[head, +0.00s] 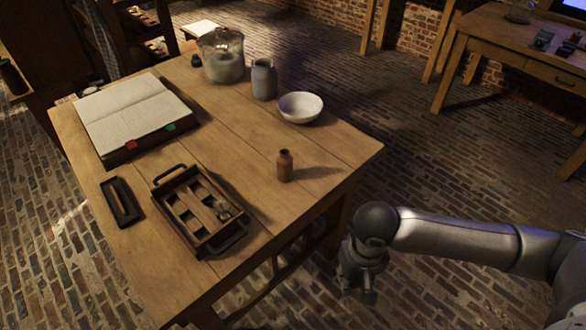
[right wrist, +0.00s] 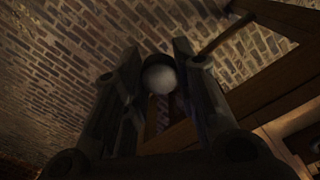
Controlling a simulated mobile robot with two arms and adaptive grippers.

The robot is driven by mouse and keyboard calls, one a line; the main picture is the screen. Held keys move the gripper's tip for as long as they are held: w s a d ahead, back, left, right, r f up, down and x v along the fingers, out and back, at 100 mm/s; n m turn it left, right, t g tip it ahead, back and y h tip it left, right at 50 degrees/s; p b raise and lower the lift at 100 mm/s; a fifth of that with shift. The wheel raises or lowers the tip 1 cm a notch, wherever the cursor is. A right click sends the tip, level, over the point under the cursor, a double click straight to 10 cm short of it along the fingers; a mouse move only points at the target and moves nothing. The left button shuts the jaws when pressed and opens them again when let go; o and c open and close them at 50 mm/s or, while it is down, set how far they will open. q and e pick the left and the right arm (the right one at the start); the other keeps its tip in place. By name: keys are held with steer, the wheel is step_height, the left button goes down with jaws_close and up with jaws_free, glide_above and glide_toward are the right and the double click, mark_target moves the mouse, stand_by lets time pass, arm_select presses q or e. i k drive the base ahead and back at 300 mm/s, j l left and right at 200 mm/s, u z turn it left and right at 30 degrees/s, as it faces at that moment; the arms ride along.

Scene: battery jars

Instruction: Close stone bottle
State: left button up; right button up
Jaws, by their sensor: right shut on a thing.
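A small brown stone bottle (head: 284,166) stands upright on the wooden table (head: 235,150), near its right front side. Its dark mouth shows no stopper that I can make out. My right gripper (head: 358,290) hangs off the table's right front edge, apart from the bottle and lower in the picture. In the right wrist view my right gripper (right wrist: 159,58) is shut on a small round pale thing (right wrist: 160,78), held between its fingers. It may be a stopper, but it is too dark to be sure. My left gripper is out of view.
An open wooden tray (head: 195,247) with compartments lies left of the bottle. A white bowl (head: 300,107), a grey jar (head: 264,80) and a glass jar (head: 222,57) stand behind it. An open book (head: 130,112) lies at left. The table around the bottle is clear.

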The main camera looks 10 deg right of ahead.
mark_target(284, 160)
steer(key=z, duration=2.05)
steer(key=i, duration=0.8)
steer(key=i+u, duration=0.15)
steer(key=i, duration=0.35)
steer(key=i+l+u, duration=0.15)
steer(key=i, duration=0.3)
steer(key=i+u, duration=0.2)
steer(key=i, duration=0.25)
steer(key=i+j+u, duration=0.1)
steer(key=u, duration=0.3)
steer(key=i+u, duration=0.4)
steer(key=i+l+u, duration=0.1)
steer(key=u, duration=0.25)
steer(key=i+l+u, duration=0.1)
steer(key=u, duration=0.3)
steer(key=i+u, duration=0.5)
steer(key=u, duration=1.9)
steer(key=l, duration=0.1)
